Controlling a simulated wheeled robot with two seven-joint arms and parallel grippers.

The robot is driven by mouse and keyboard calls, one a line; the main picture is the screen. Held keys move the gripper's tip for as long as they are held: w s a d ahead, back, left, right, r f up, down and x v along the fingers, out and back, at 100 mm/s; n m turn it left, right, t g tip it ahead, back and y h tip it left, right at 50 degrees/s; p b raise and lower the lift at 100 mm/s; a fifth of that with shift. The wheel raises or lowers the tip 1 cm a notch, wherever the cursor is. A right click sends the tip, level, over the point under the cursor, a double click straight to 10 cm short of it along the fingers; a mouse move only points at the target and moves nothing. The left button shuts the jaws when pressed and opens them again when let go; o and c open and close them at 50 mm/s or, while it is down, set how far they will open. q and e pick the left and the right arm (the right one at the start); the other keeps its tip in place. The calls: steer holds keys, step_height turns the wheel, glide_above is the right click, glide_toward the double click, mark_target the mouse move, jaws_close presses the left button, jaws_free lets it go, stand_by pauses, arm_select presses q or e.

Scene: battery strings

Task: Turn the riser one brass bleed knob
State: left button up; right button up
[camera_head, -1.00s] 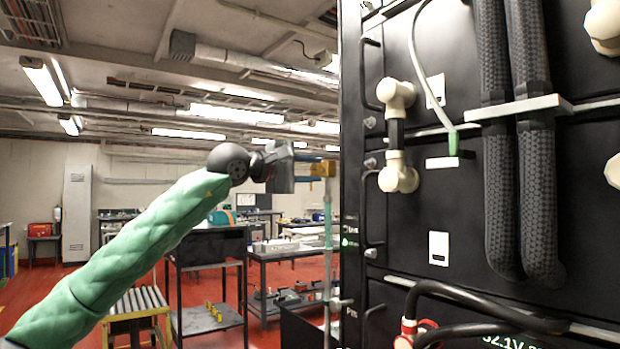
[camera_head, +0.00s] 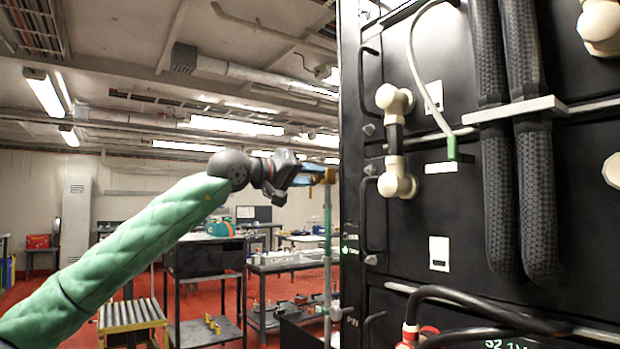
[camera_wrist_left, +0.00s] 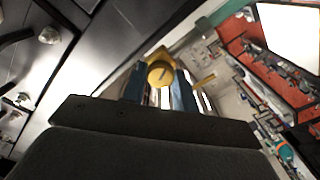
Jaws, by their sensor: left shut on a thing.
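The brass bleed knob (camera_head: 329,175) sits at the top of a thin vertical riser pipe (camera_head: 327,235), beside the left edge of the black battery cabinet. My left gripper (camera_head: 318,174) reaches it from the left, with its blue fingers shut on the knob. In the left wrist view the round yellow brass knob (camera_wrist_left: 160,73) lies between the two blue fingers (camera_wrist_left: 160,90), with a slot mark on its face. The gripper looks rolled to one side in the head view. My right gripper is not in view.
The black cabinet (camera_head: 400,240) fills the right side, with handles, white pipe fittings (camera_head: 395,140), thick black hoses (camera_head: 500,150) and cables. Behind stand a dark cart (camera_head: 205,262), a yellow-framed roller stand (camera_head: 132,314) and benches on a red floor.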

arm_select(q)
steer(key=m, duration=0.4)
steer(key=shift+f+m, duration=0.15)
steer(key=shift+m, duration=0.25)
stand_by(0.4)
steer(key=o, duration=1)
steer(key=shift+c, duration=0.2)
steer(key=shift+s+a, duration=0.15)
steer(key=shift+a, duration=0.1)
steer(key=v, duration=0.7)
steer(key=shift+b, duration=0.3)
